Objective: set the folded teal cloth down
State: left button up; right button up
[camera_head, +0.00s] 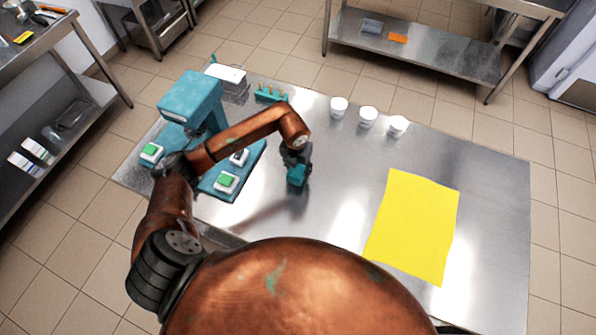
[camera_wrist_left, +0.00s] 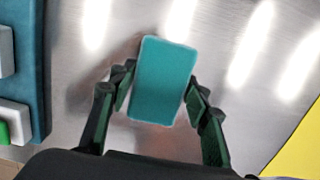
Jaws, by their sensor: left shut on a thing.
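The folded teal cloth (camera_head: 297,176) is a small rectangular block in the head view, at the end of my left arm over the middle of the steel table. It also shows in the left wrist view (camera_wrist_left: 162,80), between the two fingers. My left gripper (camera_wrist_left: 157,95) is shut on the cloth. In the head view the gripper (camera_head: 296,160) points down with the cloth at its tips. I cannot tell whether the cloth touches the table or hangs just above it. My right gripper is not in view.
A yellow sheet (camera_head: 414,225) lies on the steel table (camera_head: 490,180) to the right. Three white cups (camera_head: 367,117) stand along the back. A teal machine (camera_head: 192,100) with green-buttoned boxes (camera_head: 226,182) is at the left. The table between cloth and yellow sheet is clear.

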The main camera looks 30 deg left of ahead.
aim_at(298, 172)
pick_arm(q)
jog(key=shift+w+a+f, duration=0.1)
jog(key=shift+w+f, duration=0.15)
jog(key=shift+f, duration=1.7)
jog(key=shift+f, duration=0.15)
jog(key=o, duration=1.1)
jog(key=shift+o, duration=0.2)
jog(key=r, duration=0.4)
jog(key=s+r, duration=0.1)
jog(key=r, duration=0.7)
jog(key=shift+s+r, duration=0.15)
